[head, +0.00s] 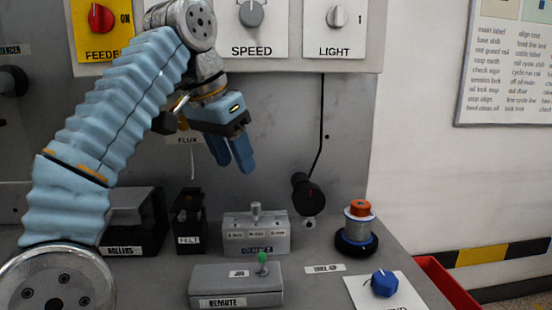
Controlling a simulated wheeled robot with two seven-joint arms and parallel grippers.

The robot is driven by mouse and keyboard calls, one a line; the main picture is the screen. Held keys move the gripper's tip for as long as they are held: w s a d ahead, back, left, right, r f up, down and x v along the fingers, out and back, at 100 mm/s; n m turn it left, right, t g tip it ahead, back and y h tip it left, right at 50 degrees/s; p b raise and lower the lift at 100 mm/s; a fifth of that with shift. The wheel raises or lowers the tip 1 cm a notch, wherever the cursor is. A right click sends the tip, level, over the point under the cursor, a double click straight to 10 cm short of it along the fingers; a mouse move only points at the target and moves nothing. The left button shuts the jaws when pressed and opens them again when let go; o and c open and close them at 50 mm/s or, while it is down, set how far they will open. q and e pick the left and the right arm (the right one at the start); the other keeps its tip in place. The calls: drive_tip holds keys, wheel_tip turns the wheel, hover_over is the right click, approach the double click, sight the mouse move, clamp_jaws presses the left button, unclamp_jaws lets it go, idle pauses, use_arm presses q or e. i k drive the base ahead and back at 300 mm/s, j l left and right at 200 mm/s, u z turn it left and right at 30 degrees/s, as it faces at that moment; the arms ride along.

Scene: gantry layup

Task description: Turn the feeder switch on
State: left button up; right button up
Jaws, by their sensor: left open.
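The feeder switch (100,18) is a red knob on a yellow plate (119,45) at the top left of the head view. The plate carries an "ON" mark right of the knob and a "FEEDER" label below, partly covered by my left arm. Which way the knob points is hard to tell. My left gripper (233,164) is open and empty, its blue fingers pointing down in front of the grey panel. It is below and right of the feeder switch, well apart from it. My right gripper is not in view.
A SPEED knob (251,13) and a LIGHT knob (337,17) sit right of the feeder plate. Below are a REMOTE box (236,285) with a green-tipped lever, a grey switch box (256,238), an orange-topped spool (357,222) and a blue knob (384,283). A black cable hangs down the panel.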

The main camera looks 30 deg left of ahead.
sight(101, 19)
drive_tip(key=k, duration=1.5)
